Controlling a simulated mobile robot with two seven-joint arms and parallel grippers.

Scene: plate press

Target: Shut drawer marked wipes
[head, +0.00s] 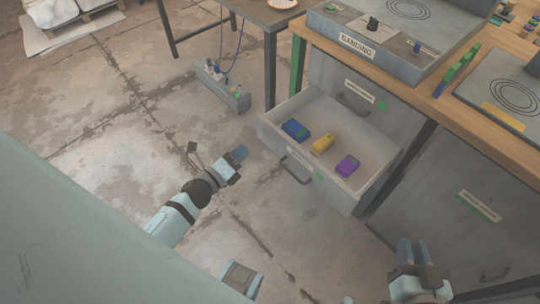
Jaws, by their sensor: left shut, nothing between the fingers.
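One drawer (272,127) is pulled out from the bench in the head view. It has a grey front with a dark bar handle (296,171) and a small label too small to read, so I cannot tell if it says wipes. Inside lie a blue and green item (295,130), a yellow item (322,145) and a purple item (347,166). My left gripper (241,153) is shut and empty, left of the drawer front and apart from it. My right gripper (411,252) is at the lower right, below the drawer; its finger gap is unclear.
Above the open drawer is a closed drawer front (352,88) with a label. A lower right front (470,200) also has a label and handle. The wooden bench top (445,115) carries a grey machine marked BANDING (357,45). A power strip (222,86) lies on the floor, left of the drawer.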

